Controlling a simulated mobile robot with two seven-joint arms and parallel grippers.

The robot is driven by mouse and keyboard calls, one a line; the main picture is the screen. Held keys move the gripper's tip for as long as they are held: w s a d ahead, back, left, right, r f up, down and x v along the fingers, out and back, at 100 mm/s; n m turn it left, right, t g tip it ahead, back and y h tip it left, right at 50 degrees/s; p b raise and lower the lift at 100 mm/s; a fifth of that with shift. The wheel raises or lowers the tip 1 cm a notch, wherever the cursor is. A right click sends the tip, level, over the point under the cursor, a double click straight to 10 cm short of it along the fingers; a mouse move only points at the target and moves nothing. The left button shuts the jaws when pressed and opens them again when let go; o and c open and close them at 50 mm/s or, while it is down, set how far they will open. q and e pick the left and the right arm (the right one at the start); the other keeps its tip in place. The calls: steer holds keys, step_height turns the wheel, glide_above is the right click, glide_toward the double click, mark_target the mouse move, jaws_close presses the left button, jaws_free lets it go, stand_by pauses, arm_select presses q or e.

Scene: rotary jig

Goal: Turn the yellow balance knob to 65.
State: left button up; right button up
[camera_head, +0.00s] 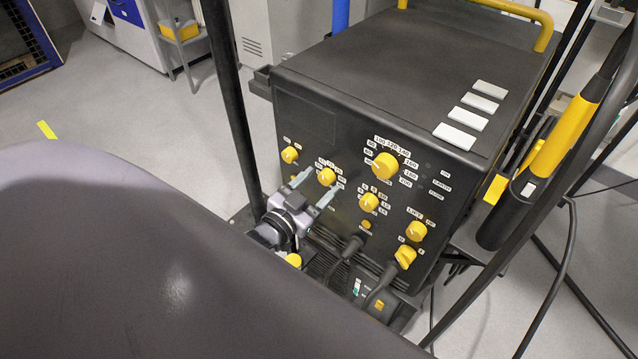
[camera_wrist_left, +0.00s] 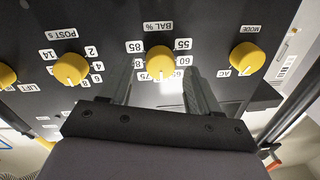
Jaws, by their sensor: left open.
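The yellow balance knob (camera_wrist_left: 160,60) sits under the "BAL %" label on the dark front panel, with number tags around it. A pale mark on its lower side faces the tags 75 and 65; I cannot read the exact value. In the head view it is the knob (camera_head: 327,176) second from the left in its row. My left gripper (camera_wrist_left: 158,79) is open, its fingers on either side of the knob's lower part in the picture; contact cannot be told. In the head view the left gripper (camera_head: 320,185) reaches up to the panel. My right gripper is not in view.
Other yellow knobs are close by: MODE (camera_wrist_left: 247,58), POST (camera_wrist_left: 71,69) and a large one (camera_head: 384,165). Cables plug in below the panel. A dark post (camera_head: 232,100) stands left of the machine (camera_head: 390,60); a black and yellow torch (camera_head: 540,160) hangs at right.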

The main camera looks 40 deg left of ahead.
arm_select(q)
steer(key=shift+w, duration=0.45)
steer(key=c, duration=1)
steer(key=shift+c, duration=0.2)
steer(key=shift+r+n+p, duration=0.15)
steer(key=shift+n+p, duration=0.35)
steer(key=shift+n, duration=0.1)
steer(key=shift+n+p, duration=0.6)
steer(key=shift+n, duration=0.5)
steer(key=shift+a+n+p, duration=0.15)
steer(key=shift+n+p, duration=0.45)
steer(key=shift+n, duration=1.4)
